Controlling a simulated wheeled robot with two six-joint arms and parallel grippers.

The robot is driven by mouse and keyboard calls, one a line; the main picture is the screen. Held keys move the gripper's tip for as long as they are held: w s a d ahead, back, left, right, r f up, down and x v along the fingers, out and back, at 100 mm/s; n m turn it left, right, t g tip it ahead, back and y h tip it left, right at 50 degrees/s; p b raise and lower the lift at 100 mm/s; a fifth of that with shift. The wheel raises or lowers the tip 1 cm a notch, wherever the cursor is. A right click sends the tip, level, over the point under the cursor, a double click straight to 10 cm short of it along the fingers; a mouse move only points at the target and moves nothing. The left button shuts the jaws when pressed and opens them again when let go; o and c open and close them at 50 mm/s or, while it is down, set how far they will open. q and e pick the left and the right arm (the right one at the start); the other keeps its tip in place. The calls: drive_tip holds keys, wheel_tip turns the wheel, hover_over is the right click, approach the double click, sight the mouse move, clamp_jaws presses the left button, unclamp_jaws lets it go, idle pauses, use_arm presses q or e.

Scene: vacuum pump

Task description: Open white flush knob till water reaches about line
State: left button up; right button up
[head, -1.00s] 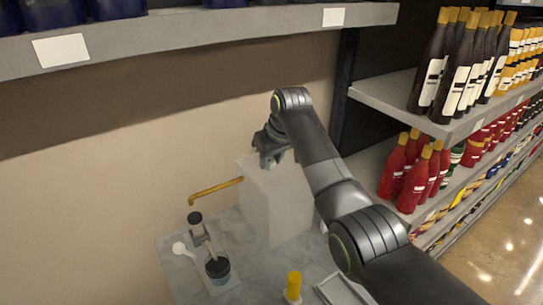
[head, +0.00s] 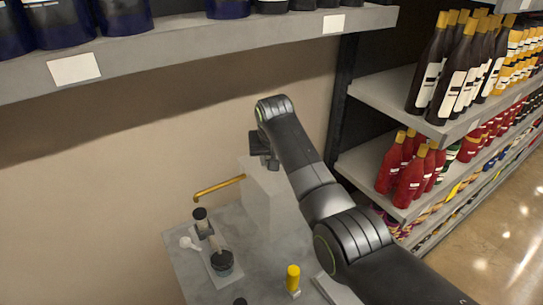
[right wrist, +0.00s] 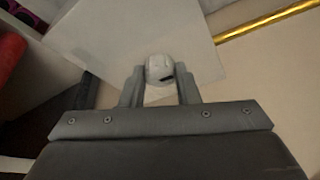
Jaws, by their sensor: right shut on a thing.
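A white box-shaped tank (head: 272,200) stands on the grey table, with a brass spout (head: 219,188) sticking out to its left. My right gripper (right wrist: 160,80) is at the upper part of the tank. In the right wrist view its two fingers are shut on the white knob (right wrist: 159,68), which sits between the fingertips in front of the tank's pale face. In the head view my right arm (head: 262,150) covers the knob. No water or line can be made out in these views. My left gripper is not in view.
A small pump-like device with black ends (head: 222,262) and a white spoon-shaped piece (head: 189,243) are at the table's left. A yellow-topped piece (head: 293,278) stands in front. Bottle shelves (head: 400,90) are at the right, and a shelf (head: 170,48) overhangs above.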

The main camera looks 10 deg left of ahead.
drive_tip(key=o, duration=1)
drive_tip(key=shift+c, duration=0.2)
drive_tip(key=p+v, duration=0.1)
drive_tip(key=v, duration=1.6)
drive_tip(key=shift+s+r, duration=0.15)
drive_tip(key=shift+r, duration=0.1)
